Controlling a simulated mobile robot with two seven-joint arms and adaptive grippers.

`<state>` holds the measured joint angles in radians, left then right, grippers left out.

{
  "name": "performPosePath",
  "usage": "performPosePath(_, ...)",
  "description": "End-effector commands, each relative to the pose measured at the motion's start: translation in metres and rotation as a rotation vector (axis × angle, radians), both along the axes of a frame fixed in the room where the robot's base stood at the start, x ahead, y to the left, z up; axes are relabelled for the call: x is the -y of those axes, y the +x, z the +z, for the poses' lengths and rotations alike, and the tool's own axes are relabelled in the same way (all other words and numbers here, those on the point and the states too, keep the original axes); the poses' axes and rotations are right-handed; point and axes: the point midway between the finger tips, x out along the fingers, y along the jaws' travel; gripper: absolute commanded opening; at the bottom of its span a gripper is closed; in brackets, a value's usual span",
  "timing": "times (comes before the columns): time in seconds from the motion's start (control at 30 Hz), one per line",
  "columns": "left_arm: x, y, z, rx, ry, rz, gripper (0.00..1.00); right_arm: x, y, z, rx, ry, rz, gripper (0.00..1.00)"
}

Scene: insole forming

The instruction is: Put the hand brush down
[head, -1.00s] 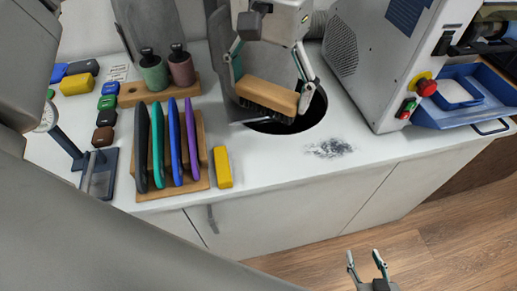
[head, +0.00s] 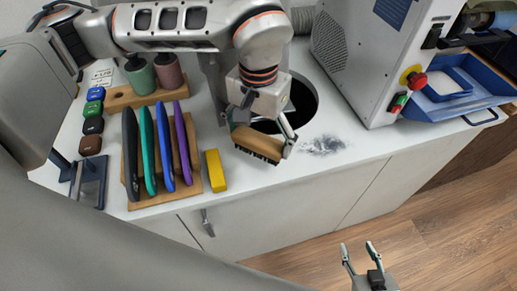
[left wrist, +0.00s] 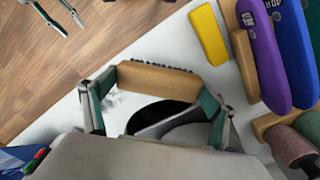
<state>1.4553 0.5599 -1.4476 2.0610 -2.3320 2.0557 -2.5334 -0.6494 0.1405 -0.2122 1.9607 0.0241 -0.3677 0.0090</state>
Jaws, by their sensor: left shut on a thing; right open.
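The hand brush (head: 258,142) has a tan wooden back and dark bristles. My left gripper (head: 262,134) is shut on it and holds it over the white counter, in front of the round dark hole. The bristles face down and toward the counter's front edge; whether they touch the counter I cannot tell. In the left wrist view the brush (left wrist: 158,81) lies across between the two fingers of my left gripper (left wrist: 157,92). My right gripper (head: 360,255) is open and empty, low over the floor in front of the cabinet.
A yellow block (head: 215,171) lies left of the brush, beside a wooden rack (head: 193,187) of several coloured insoles. A round hole (head: 303,96) opens behind the brush. Grey dust (head: 324,145) lies to its right, near a grey machine (head: 377,70).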

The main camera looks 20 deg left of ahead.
Motion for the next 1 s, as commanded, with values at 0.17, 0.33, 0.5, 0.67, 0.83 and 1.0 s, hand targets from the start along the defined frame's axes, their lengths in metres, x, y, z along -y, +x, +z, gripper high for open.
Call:
performPosePath(0.17,0.0,0.0,-0.013,0.0,-0.001,0.0,0.59,0.0,0.001,0.002,0.003,0.0,0.0,0.45)
performPosePath(0.33,0.0,0.0,-0.036,-0.002,-0.001,-0.001,0.59,0.0,0.001,0.003,0.004,0.001,0.0,0.45)
performPosePath(0.5,0.0,0.0,-0.047,0.001,-0.001,-0.001,0.59,0.0,0.001,0.003,0.004,0.001,0.0,0.45)
performPosePath(0.67,0.0,0.0,-0.047,0.002,0.0,-0.001,0.59,0.0,0.001,0.003,0.004,0.001,0.0,0.45)
performPosePath(0.83,0.0,0.001,-0.05,0.002,0.0,-0.001,0.59,0.0,0.0,-0.001,0.002,0.001,0.0,0.45)
performPosePath(1.0,0.0,0.0,-0.05,0.001,0.0,0.0,1.0,0.0,0.0,-0.001,0.0,0.001,-0.001,0.45)
